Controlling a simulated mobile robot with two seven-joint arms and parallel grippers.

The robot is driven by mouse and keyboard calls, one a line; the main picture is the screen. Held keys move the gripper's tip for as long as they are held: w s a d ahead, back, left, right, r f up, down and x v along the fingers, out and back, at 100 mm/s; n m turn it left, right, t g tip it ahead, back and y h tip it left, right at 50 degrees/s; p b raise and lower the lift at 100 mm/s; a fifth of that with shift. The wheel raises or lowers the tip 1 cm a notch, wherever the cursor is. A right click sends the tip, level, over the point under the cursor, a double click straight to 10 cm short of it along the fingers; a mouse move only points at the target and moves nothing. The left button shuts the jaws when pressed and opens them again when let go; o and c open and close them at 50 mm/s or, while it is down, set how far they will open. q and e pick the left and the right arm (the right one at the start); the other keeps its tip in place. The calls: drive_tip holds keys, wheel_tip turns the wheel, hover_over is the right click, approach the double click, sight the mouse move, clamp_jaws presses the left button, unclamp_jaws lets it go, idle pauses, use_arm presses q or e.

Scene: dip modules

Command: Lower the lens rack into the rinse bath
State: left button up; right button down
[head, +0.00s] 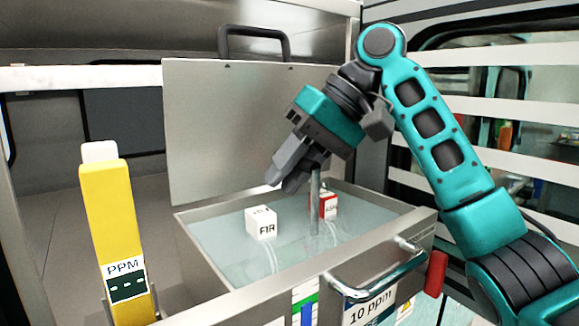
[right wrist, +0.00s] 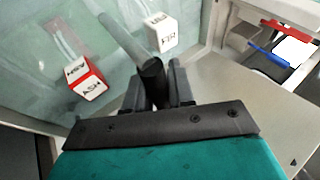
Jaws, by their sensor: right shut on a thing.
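The rinse bath (head: 200,226) is a metal tank of clear, pale liquid with its lid raised behind it. My right gripper (head: 285,180) is above the bath, shut on the dark top of a grey upright rod (head: 314,205). The rod reaches down into the liquid; in the right wrist view the rod (right wrist: 124,38) runs away from my jaws (right wrist: 160,90). No lens rack shows clearly, and I cannot tell whether the rod belongs to one. My left gripper is out of view.
A white block marked FIR (head: 262,224) and a red-and-white block (head: 327,206) are in the bath near the rod. The raised metal lid (head: 225,130) stands close behind. A yellow PPM meter (head: 112,230) stands at the left, and a handle (head: 375,285) juts from the front.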

drive_tip(key=c, duration=0.9)
unclamp_jaws()
drive_tip(key=shift+f, duration=0.1)
